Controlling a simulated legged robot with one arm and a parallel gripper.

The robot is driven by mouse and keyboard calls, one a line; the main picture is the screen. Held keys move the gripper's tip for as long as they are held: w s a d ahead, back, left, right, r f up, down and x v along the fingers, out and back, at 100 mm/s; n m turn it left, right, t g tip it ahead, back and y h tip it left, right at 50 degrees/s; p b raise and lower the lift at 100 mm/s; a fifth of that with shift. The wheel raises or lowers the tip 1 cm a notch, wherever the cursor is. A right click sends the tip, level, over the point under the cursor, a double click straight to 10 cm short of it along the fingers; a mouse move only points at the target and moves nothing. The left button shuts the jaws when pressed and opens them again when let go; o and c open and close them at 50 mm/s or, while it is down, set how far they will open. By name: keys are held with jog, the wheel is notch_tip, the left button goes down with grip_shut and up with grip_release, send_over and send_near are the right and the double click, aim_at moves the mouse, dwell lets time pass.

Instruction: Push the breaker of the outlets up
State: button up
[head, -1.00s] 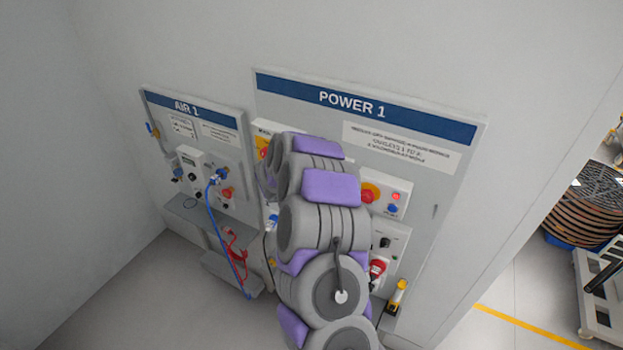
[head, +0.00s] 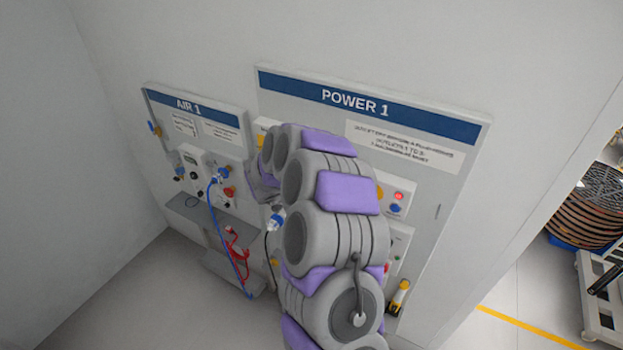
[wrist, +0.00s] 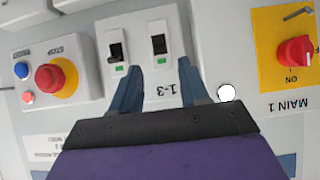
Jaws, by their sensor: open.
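In the wrist view, which looks turned over, a white breaker box holds two breakers with black toggles. Which one serves the outlets I cannot read; a label "1-3" sits by the right one. My gripper (wrist: 159,66) is open and empty, its blue fingers apart in front of the box, one near each side of the right breaker. Contact cannot be told. In the head view the POWER 1 panel (head: 454,180) shows, with my arm hiding the breakers and gripper.
A red stop button (wrist: 49,79) on yellow lies left of the breakers, and a red MAIN 1 rotary switch (wrist: 294,52) lies right. The AIR 1 panel (head: 214,155) with hoses stands left of the power panel. Open floor lies to the right.

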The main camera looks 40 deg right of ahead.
jog(key=v, duration=1.1)
jog(key=shift+a+r+b, duration=0.15)
jog(key=shift+r+b, duration=0.1)
jog(key=shift+b, duration=0.1)
jog(key=shift+s, duration=0.1)
